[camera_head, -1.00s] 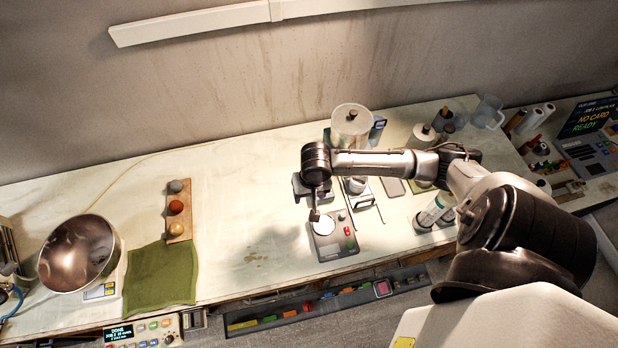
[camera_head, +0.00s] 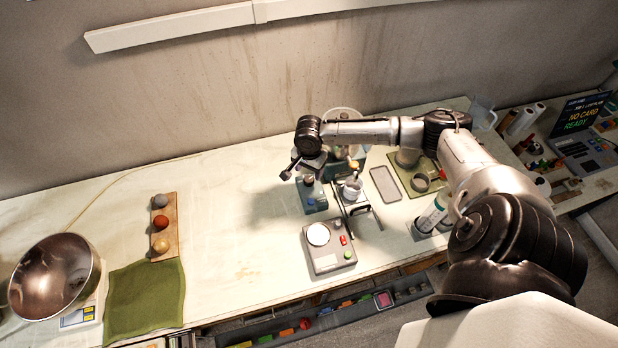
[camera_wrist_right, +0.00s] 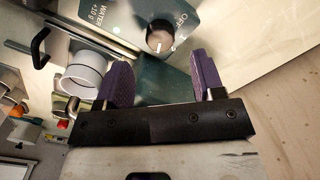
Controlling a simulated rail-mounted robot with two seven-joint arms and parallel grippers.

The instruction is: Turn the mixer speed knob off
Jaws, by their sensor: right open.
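A dark round knob (camera_wrist_right: 160,35) with a white pointer mark sits on a grey-green panel (camera_wrist_right: 125,20) in the right wrist view. "OFF" is printed beside the knob and "WATER +10 g" to its left. The pointer mark shows on the knob's lower edge, apart from the "OFF" print. My right gripper (camera_wrist_right: 158,80) is open, its two purple fingers apart and empty, with the knob beyond the gap between them. In the head view my right gripper (camera_head: 292,165) is beside a small teal unit (camera_head: 312,202) and partly covers the machine behind it. My left gripper is not in view.
A grey scale-like box (camera_head: 325,262) with a white disc and colored buttons stands in front. A white cup (camera_head: 352,188) stands close by on the right. A copper bowl (camera_head: 52,278), a green cloth (camera_head: 145,300) and a board of balls (camera_head: 163,245) are left. The middle table is clear.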

